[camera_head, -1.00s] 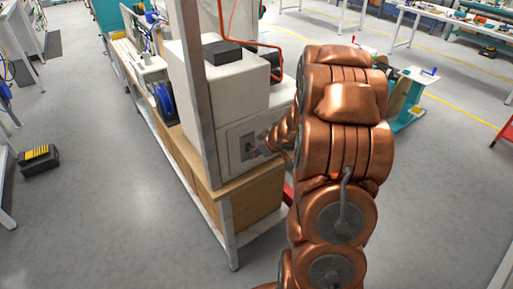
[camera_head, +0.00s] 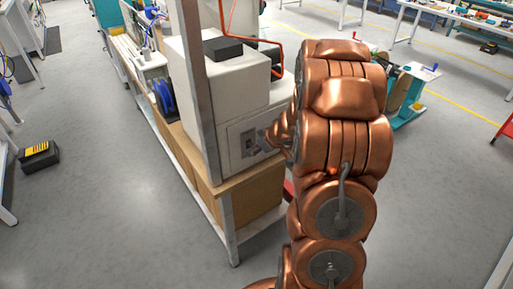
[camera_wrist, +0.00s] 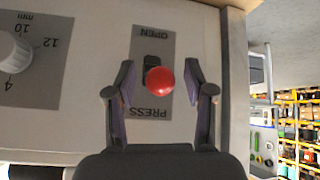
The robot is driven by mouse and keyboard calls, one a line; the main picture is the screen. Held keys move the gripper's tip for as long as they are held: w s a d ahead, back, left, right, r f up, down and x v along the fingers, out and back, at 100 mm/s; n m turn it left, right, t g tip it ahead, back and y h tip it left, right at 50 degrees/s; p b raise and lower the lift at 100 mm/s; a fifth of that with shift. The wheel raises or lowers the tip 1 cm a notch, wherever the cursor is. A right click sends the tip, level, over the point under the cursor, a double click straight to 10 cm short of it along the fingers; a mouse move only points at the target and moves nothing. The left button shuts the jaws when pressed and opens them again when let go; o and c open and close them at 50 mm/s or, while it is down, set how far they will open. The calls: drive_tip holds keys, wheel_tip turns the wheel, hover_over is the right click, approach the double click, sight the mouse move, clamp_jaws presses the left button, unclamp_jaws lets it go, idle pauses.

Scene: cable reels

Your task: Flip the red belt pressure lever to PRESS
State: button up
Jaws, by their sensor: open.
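The red ball knob of the belt pressure lever (camera_wrist: 159,80) shows in the wrist view, in front of a grey label plate (camera_wrist: 166,40). The plate reads OPEN at the top and PRESS at the bottom, both upside down. The knob appears between the two words; I cannot tell its exact setting. My gripper (camera_wrist: 160,92) is open, one finger on each side of the knob, with visible gaps. In the head view my gripper (camera_head: 266,141) is at the machine's front panel (camera_head: 235,150); the red knob cannot be made out there.
A white dial (camera_wrist: 14,52) with mm numbers is left of the plate in the wrist view. The machine (camera_head: 220,85) stands on a wooden bench (camera_head: 218,188), with a metal post (camera_head: 196,90) at its near corner. Floor to the left is open around a black-and-yellow box (camera_head: 38,157).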

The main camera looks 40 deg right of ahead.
drive_tip(key=shift+r, duration=0.1)
drive_tip(key=v, duration=1.1)
drive_tip(key=shift+s+r, duration=0.3)
idle(0.4)
